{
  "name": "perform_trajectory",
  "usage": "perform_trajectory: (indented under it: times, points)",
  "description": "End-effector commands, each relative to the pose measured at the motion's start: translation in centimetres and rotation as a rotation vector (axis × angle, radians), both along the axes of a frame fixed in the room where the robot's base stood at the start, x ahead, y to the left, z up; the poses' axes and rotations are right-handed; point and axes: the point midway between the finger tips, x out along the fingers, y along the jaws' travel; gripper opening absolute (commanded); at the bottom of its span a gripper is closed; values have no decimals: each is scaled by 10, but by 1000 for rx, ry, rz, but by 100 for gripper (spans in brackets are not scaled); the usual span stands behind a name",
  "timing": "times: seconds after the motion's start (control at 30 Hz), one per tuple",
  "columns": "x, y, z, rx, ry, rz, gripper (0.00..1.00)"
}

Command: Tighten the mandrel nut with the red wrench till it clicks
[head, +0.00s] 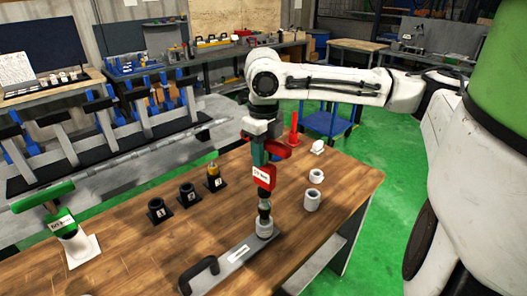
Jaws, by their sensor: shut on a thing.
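The red wrench (264,178) stands upright over the wooden bench, its red body carrying a white label. My gripper (266,150) is shut on its upper part, at the end of my white arm. A black socket (264,206) points straight down from the wrench. Its lower end meets a light grey round piece (265,230), probably the mandrel nut, on a grey plate (226,262) with a black handle. The socket hides the top of this piece, so I cannot tell how far it is seated.
On the bench (130,255), a green tool (58,218) stands in a white holder at left. Several sockets (188,195) stand in black bases. Pale rings (312,200) lie right of the wrench. A blue cart (328,120) and green floor lie behind.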

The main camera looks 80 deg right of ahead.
Motion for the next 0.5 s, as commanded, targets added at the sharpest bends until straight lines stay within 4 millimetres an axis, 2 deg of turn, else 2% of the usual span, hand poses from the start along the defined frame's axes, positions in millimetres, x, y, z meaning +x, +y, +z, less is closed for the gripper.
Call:
perform_trajectory:
  times: [0.5]
  points:
    - [0,0,-13,-1,0,0,0]
